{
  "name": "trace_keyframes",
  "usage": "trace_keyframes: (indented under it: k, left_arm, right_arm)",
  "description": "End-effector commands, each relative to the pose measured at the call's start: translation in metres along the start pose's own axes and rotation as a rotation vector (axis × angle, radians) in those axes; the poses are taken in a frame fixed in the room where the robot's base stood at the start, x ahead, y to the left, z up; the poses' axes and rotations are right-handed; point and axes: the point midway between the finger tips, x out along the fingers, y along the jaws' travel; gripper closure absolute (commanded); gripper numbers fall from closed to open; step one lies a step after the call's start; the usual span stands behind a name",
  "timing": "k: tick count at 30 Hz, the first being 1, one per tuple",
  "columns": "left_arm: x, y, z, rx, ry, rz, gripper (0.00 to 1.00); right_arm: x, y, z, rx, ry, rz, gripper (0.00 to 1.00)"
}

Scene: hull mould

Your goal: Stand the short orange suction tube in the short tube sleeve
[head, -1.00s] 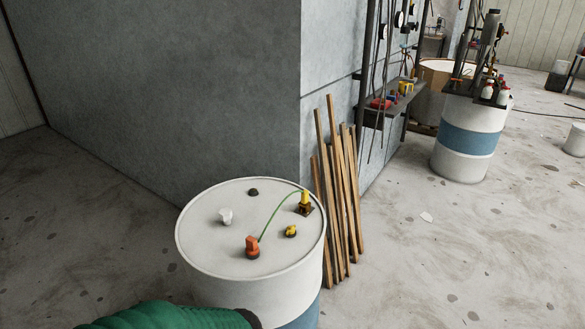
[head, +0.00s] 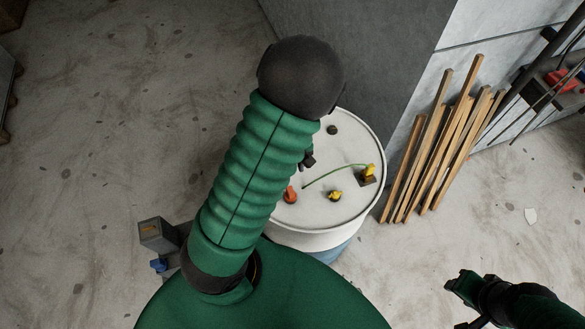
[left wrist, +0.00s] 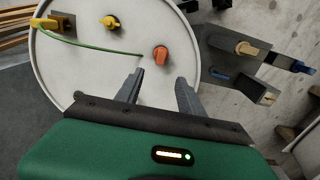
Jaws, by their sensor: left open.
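An orange piece (head: 290,195), which I take for the short orange suction tube, stands on the white drum top (head: 345,206). It also shows in the left wrist view (left wrist: 161,55), just beyond my left fingertips. My left gripper (left wrist: 160,80) is open and empty over the drum top, its fingers apart and clear of the orange piece. In the head view my left arm hides most of that gripper and the drum's left part. I cannot pick out the short tube sleeve for certain. The end of my right arm (head: 463,290) is at lower right; its fingers are unclear.
Small yellow pieces (head: 335,196) (head: 368,171) stand on the drum, and a green cord (head: 330,174) runs across it from one. Grey blocks (head: 157,235) with tan and blue parts sit left of my arm. Wooden battens (head: 440,140) lean on the wall right of the drum.

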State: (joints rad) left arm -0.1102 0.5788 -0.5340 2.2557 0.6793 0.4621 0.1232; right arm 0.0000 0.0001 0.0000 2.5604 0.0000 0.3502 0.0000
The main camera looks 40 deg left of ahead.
Motion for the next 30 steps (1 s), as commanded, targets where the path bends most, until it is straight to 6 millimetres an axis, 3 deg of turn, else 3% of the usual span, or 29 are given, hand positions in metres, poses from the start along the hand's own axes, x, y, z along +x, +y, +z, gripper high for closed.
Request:
trace_keyframes:
  k: [18, 24, 30]
  left_arm:
    - [0.14, 0.002, 0.001, 0.001, -0.005, -0.005, 0.55]
    - [0.159, 0.003, 0.001, 0.004, -0.002, -0.003, 0.55]
    - [0.161, 0.004, 0.001, 0.005, -0.001, -0.003, 0.55]
  right_arm:
    - [0.016, 0.0, 0.003, 0.0, 0.001, 0.0, 0.64]
    - [0.016, 0.0, 0.004, 0.0, 0.001, 0.0, 0.64]
    - [0.016, 0.0, 0.004, 0.0, 0.001, 0.0, 0.64]
